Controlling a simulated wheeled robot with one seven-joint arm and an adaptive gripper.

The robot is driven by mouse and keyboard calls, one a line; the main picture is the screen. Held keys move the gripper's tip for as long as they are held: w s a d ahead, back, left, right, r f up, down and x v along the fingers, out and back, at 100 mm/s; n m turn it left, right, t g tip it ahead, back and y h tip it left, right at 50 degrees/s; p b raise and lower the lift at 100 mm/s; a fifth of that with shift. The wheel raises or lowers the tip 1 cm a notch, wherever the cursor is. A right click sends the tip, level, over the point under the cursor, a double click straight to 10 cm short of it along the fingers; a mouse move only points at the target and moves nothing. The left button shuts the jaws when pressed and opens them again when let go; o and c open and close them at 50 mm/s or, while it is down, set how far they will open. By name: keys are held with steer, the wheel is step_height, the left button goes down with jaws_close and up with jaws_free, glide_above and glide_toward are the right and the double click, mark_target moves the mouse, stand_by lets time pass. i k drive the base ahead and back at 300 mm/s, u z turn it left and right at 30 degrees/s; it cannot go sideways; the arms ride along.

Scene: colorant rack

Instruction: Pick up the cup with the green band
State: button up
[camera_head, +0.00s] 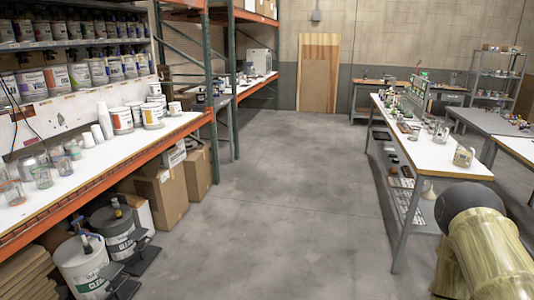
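I cannot pick out a cup with a green band for sure at this size. A beige, handled container (463,156) stands on the near end of the right white table, with a clear glass vessel (441,133) behind it. White stacked cups (105,120) stand on the left bench, and a small white cup (175,108) stands at its right edge. No green band is readable on any of these. My gripper is out of view; only part of my arm shows at the bottom right.
The left bench (125,165) holds clear jars (41,176) and labelled cans (122,120) under shelves of colorant cans. Cardboard boxes (160,194) and large pails (83,268) stand below it. The concrete floor (290,190) between bench and right table (420,160) is clear.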

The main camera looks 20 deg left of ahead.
mark_target(41, 175)
steer(key=u, duration=0.3)
steer(key=i, duration=1.6)
steer(key=u, duration=1.2)
steer(key=i, duration=1.05)
steer(key=u, duration=1)
